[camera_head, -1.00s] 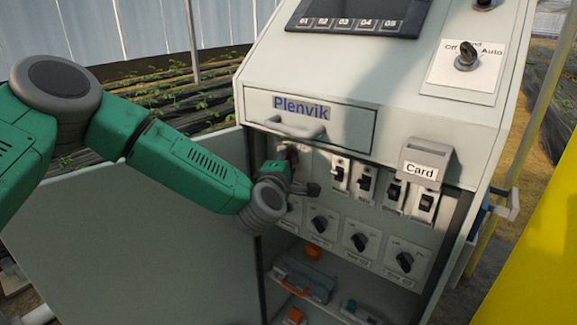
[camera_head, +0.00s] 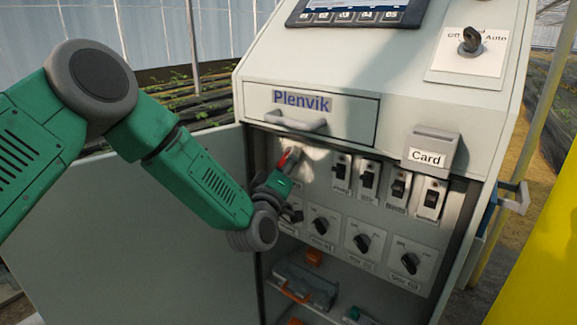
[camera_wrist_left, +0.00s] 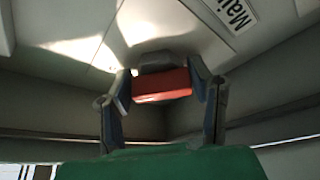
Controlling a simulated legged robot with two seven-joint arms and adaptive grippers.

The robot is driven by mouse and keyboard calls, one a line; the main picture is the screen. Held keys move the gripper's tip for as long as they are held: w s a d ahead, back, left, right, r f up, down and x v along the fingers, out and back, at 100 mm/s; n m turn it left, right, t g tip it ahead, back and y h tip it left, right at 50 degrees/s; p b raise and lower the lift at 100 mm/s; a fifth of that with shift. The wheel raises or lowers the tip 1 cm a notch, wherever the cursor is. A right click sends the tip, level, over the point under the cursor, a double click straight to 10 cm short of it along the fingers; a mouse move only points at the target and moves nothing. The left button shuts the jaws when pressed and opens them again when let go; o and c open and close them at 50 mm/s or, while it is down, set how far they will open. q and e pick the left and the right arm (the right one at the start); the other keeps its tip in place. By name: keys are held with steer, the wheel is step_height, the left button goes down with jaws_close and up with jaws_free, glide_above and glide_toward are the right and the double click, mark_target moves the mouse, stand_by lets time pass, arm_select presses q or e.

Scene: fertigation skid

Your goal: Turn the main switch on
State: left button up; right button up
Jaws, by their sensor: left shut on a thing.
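The main switch has a red handle (camera_head: 289,157) at the upper left of the cabinet's open lower bay. In the left wrist view its red handle (camera_wrist_left: 161,86) sits between my two fingers, with a dark grey part behind it. A label beginning "Mai" (camera_wrist_left: 235,12) is beside it, cut off by the frame edge. My left gripper (camera_head: 284,170) reaches into the bay and is shut on the red handle; it also shows in the left wrist view (camera_wrist_left: 162,92). The arm partly hides the switch in the head view. My right gripper is not in view.
Right of the switch are several breakers (camera_head: 368,180) with rotary knobs (camera_head: 362,243) below. A drawer with a handle (camera_head: 296,124) overhangs the bay. The open door (camera_head: 130,250) stands at left.

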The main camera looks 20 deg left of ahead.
arm_select(q)
steer(key=shift+s+f+m+h, duration=0.1)
steer(key=shift+f+m+h, duration=0.3)
steer(key=shift+m, duration=0.4)
steer(key=o, duration=1.1)
steer(key=shift+c, duration=0.2)
steer(key=shift+o, duration=0.5)
steer(key=shift+r, duration=0.2)
steer(key=d+v, duration=0.1)
steer(key=v, duration=1)
steer(key=shift+s+a+f, duration=0.35)
steer(key=shift+a+f, duration=0.05)
steer(key=shift+a, duration=0.15)
